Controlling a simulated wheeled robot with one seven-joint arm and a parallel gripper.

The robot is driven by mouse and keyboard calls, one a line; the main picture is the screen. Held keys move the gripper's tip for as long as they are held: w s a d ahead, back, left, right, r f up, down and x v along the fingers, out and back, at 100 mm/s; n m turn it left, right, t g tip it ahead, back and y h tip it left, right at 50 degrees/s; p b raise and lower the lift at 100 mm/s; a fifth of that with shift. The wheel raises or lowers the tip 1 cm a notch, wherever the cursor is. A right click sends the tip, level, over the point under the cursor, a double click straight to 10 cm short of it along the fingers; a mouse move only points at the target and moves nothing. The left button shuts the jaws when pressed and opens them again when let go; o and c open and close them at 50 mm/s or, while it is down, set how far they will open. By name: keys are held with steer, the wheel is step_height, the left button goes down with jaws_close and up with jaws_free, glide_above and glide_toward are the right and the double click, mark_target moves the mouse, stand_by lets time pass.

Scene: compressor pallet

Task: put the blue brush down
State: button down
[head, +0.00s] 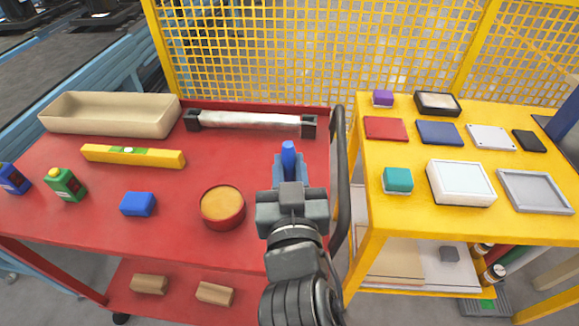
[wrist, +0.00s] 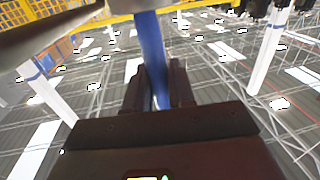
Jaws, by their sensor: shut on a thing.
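The blue brush (head: 288,150) shows as a short blue upright end between my gripper's fingers in the head view. My gripper (head: 290,172) is shut on it over the right end of the red cart top (head: 262,160). In the wrist view, the brush (wrist: 151,45) is a blue bar running up from between the dark fingers of my gripper (wrist: 158,88). The rest of the brush is hidden in the head view. I cannot tell how high it is above the red surface.
On the red cart are a beige tray (head: 108,131), a roll on a holder (head: 250,124), a yellow level (head: 133,156), a blue block (head: 138,204), a round tin (head: 223,206) and bottles (head: 65,184). A dark rail (head: 341,180) separates it from a yellow table (head: 440,226).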

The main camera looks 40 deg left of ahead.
steer(key=shift+f, duration=0.3)
steer(key=c, duration=0.9)
jaws_free()
steer(key=shift+r, duration=0.1)
steer(key=shift+c, duration=0.2)
steer(key=b+v, duration=0.1)
steer(key=v, duration=0.6)
steer(key=shift+s+d+r+b, duration=0.25)
steer(key=shift+s+r+b, duration=0.05)
steer(key=shift+r, duration=0.1)
